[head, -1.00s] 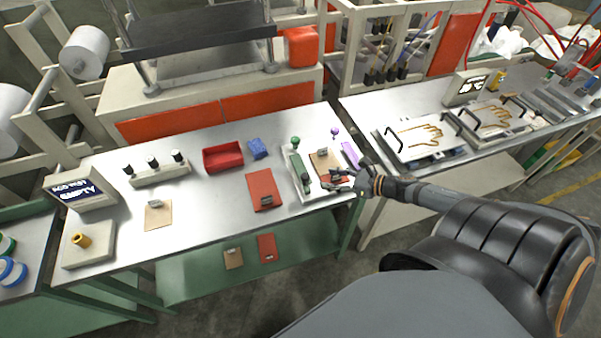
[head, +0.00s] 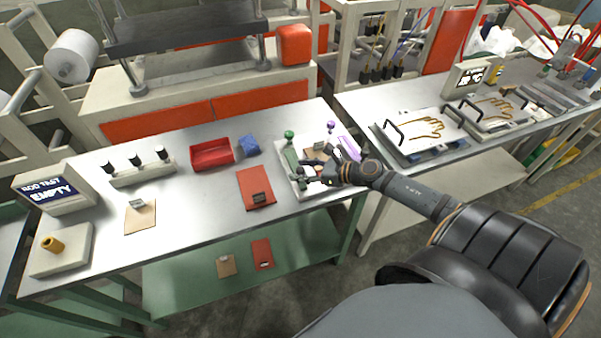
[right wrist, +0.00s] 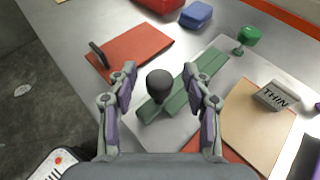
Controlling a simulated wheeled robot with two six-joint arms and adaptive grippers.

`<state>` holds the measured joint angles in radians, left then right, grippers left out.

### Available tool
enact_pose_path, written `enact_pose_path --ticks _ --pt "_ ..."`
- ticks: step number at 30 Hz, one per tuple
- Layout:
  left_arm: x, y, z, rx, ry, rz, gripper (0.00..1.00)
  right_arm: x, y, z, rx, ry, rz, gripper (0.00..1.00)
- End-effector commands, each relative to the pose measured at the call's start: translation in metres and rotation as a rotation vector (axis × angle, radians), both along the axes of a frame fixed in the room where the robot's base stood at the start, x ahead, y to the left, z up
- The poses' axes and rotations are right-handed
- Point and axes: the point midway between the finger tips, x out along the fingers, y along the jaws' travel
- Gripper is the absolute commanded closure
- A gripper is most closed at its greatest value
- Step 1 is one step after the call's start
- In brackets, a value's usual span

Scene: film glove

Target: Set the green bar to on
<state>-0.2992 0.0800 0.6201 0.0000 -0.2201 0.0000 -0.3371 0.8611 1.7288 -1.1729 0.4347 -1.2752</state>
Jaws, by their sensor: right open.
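The green bar (head: 291,158) lies on a pale panel (head: 322,192) near the right end of the steel table. In the right wrist view the green bar (right wrist: 205,72) runs from lower left to upper right, with a black round knob (right wrist: 160,85) at its near end. A green ball-topped post (right wrist: 248,36) stands near its far end. My right gripper (head: 306,172) is over the panel. In the right wrist view its fingers (right wrist: 160,78) are open on either side of the black knob; I cannot tell whether they touch it. My left gripper is not in view.
Beside the bar are a brown card with a "THIN" tag (right wrist: 275,96) and a purple bar (head: 349,149). A red card (head: 252,182), a red tray (head: 212,154) and a blue block (head: 249,145) lie to the left. A second table (head: 380,105) with hand-shaped forms stands right.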

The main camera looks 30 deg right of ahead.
Motion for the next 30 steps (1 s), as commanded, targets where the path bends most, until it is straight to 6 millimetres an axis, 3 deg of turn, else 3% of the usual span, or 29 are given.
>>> enact_pose_path --ticks 12,23,30 --pt "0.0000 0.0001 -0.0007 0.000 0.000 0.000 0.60 0.0051 0.0036 -0.0031 -0.001 0.004 0.000 0.50" --pt "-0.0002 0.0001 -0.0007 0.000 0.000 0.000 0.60 0.0049 0.0036 -0.0032 -0.001 0.004 0.000 0.99" --pt "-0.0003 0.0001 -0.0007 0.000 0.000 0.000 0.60 0.0047 0.0036 -0.0033 -0.001 0.004 0.001 1.00"
